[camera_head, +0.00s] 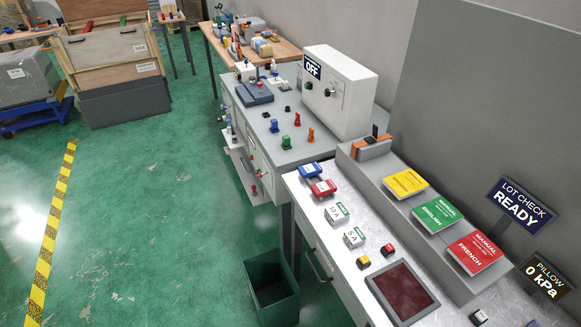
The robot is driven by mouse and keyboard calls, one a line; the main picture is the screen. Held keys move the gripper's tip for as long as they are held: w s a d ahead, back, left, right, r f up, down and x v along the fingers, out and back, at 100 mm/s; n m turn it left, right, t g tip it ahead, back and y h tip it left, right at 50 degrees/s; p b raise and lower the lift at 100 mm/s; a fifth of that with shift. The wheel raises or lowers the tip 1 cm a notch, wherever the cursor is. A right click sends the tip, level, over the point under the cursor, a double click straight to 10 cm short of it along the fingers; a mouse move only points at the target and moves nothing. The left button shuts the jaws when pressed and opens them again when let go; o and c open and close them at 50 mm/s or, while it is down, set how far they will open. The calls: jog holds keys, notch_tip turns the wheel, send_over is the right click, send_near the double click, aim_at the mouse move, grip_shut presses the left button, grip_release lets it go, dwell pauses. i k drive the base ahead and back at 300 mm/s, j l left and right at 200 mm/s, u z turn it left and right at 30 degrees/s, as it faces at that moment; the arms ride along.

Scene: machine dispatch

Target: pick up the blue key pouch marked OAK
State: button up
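A small blue pouch-like item (311,170) lies at the far left corner of the near workbench (335,262). It has a pale label, too small to read, so I cannot tell if it says OAK. A similar red item (323,188) lies right beside it, nearer to me. My gripper is not in view.
Two white 10 A and 5 A items (336,213), small buttons and a dark red screen (402,292) share the bench. Manuals (435,213) lie on a raised shelf. A green bin (271,287) stands below; green floor (150,220) is clear.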

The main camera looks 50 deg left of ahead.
aim_at(307, 169)
jog(key=u, duration=1.7)
